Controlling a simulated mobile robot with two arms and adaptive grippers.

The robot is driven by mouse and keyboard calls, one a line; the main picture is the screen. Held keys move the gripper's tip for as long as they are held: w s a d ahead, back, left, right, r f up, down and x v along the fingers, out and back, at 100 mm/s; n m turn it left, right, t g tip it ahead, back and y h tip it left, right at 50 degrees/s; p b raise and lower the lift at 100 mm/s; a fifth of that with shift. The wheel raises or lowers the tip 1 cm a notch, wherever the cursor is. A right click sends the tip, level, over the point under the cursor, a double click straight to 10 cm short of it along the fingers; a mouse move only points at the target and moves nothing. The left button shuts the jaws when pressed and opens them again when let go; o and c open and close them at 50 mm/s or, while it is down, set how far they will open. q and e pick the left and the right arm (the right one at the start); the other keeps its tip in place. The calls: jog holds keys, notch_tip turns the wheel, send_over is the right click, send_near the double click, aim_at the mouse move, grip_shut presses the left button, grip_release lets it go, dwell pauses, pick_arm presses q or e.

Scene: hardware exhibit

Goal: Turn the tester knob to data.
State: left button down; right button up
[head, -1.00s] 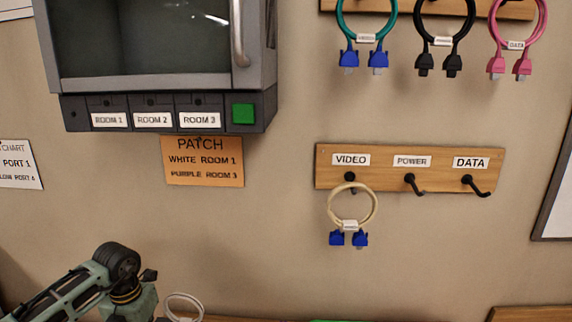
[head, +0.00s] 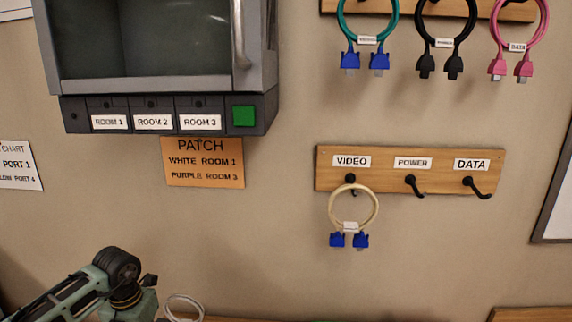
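The tester and its knob are not visible in the head view. Part of my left arm (head: 118,285) shows at the lower left, but its gripper fingers cannot be made out. My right arm and gripper are out of view. A DATA label (head: 471,164) sits on the wooden hook board (head: 432,185) on the wall, above an empty hook. A pink cable (head: 518,52) tagged DATA hangs at the upper right.
A cabinet (head: 262,75) with ROOM labels and a green button (head: 243,116) is on the wall. Below it is an orange PATCH card (head: 204,163). A cream cable (head: 353,212) hangs on the VIDEO hook. A white loop (head: 184,302) shows beside my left arm.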

pick_arm(q)
jog(key=shift+s, duration=0.15)
jog(key=shift+d+b, duration=0.35)
jog(key=shift+d, duration=0.05)
dwell(0.5)
jog(key=shift+d, duration=0.4)
jog(key=shift+w+d+b, duration=0.15)
jog(key=shift+w+b, duration=0.05)
jog(key=shift+b, duration=0.3)
jog(key=shift+w, duration=0.1)
notch_tip(320, 180, up, 6)
jog(key=p, duration=0.3)
jog(key=shift+p, duration=0.3)
